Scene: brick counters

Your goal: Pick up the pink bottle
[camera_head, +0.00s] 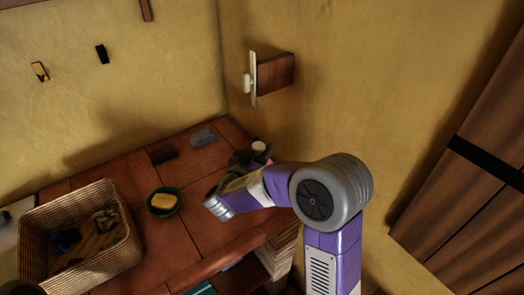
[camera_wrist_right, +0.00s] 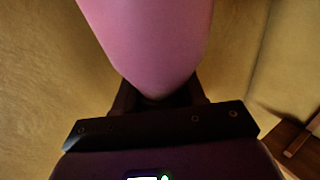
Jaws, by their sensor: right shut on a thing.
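The pink bottle (camera_wrist_right: 150,40) fills the upper middle of the right wrist view, its lower end between the dark fingers. My right gripper (camera_wrist_right: 155,100) is shut on it. In the head view my purple and grey right arm reaches over the red tiled counter, with the dark right gripper (camera_head: 250,156) near the back wall. A small pale round thing shows by the gripper there; I cannot tell if it is part of the bottle. The rest of the bottle is hidden in the head view.
A wicker basket (camera_head: 128,222) with dark items stands at the left of the counter (camera_head: 195,225). A green bowl (camera_head: 155,211) holding a yellow thing (camera_head: 164,201) is beside it. A grey object (camera_head: 202,137) lies near the back wall. A wooden block (camera_head: 276,73) juts from the wall above.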

